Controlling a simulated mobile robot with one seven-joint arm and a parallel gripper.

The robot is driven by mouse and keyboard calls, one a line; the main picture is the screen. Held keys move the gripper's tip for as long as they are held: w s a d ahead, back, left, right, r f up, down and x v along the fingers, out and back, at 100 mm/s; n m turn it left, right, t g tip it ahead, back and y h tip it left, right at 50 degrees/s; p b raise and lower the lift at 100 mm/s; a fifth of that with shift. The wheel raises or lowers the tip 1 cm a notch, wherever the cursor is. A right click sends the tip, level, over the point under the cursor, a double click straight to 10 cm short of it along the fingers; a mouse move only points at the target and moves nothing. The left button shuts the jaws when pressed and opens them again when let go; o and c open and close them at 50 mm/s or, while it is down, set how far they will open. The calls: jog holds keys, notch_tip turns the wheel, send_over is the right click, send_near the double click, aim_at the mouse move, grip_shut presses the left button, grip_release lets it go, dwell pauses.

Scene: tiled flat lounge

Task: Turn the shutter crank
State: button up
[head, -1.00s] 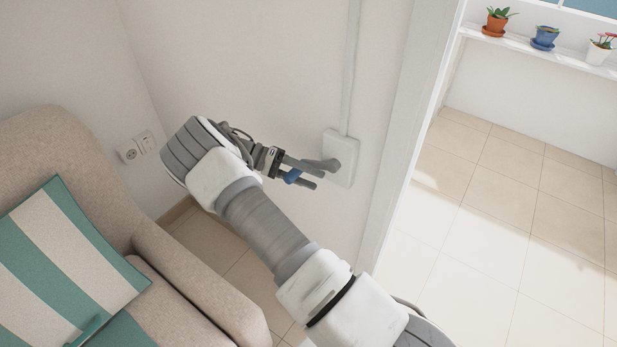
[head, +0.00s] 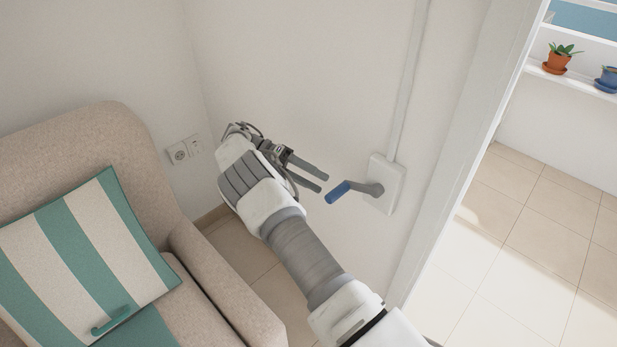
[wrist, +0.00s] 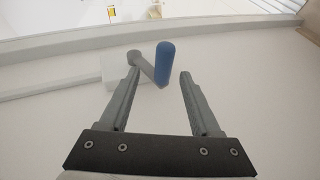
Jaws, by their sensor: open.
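The shutter crank is a grey lever (head: 368,188) with a blue handle (head: 338,191), on a white wall box (head: 387,182) beside the door frame. The handle points out to the left of the box. In the wrist view, the blue handle (wrist: 165,62) stands ahead between the two fingertips of my gripper (wrist: 160,77), nearer the right one. Nothing is held.
A beige armchair (head: 75,135) with a green-striped cushion (head: 85,240) stands at the left. A wall socket (head: 179,153) is behind it. A white conduit (head: 406,85) rises from the box. A doorway opens on the right onto clear tiled floor (head: 530,255).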

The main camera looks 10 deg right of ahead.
jog(key=shift+v, duration=0.85)
jog(key=shift+d+r, duration=0.15)
jog(key=shift+d, duration=0.1)
jog(key=c, duration=0.4)
jog(key=d+y+p, duration=0.1)
jog(key=d+r+y+p, duration=0.1)
jog(key=d, duration=0.1)
jog(key=d+r+y+p, duration=0.1)
jog(key=shift+d+r, duration=0.1)
jog(key=shift+d, duration=0.15)
grip_shut()
jog(key=m+t+y+p, duration=0.3)
jog(key=t+y+p, duration=0.5)
jog(key=y+p, duration=0.2)
send_near(336, 190)
jog(key=f, duration=0.6)
jog(key=shift+w+a+f, duration=0.25)
jog(key=shift+w+f, duration=0.15)
